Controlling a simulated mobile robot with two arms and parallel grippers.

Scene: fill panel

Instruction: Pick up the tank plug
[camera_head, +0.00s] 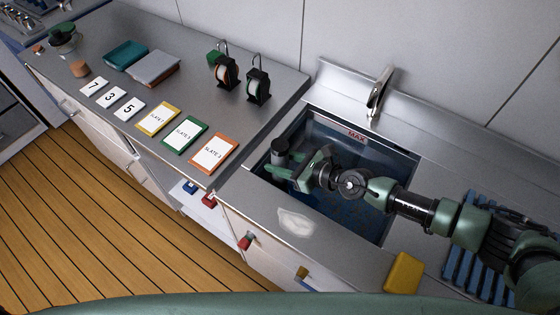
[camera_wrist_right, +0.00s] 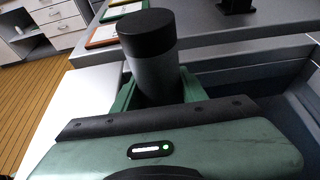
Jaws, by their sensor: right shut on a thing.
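The tank plug (camera_head: 280,146) is a grey cylinder with a black top. My right gripper (camera_head: 283,172) is shut on it at the left edge of the sink tank. In the right wrist view the plug (camera_wrist_right: 152,62) stands up between the green fingers of my right gripper (camera_wrist_right: 158,92), and its lower end is hidden behind the gripper body. The sink tank (camera_head: 400,170) has blue-tinted walls and a red MAX label (camera_head: 356,135); my right arm covers part of it. My left gripper is not in view.
A faucet (camera_head: 378,92) stands behind the sink. A yellow sponge (camera_head: 403,273) and a blue rack (camera_head: 475,270) lie at the right. Number cards (camera_head: 112,97), slate cards (camera_head: 184,134) and two black-framed reels (camera_head: 258,86) are on the left counter. A pale patch (camera_head: 296,222) marks the front counter.

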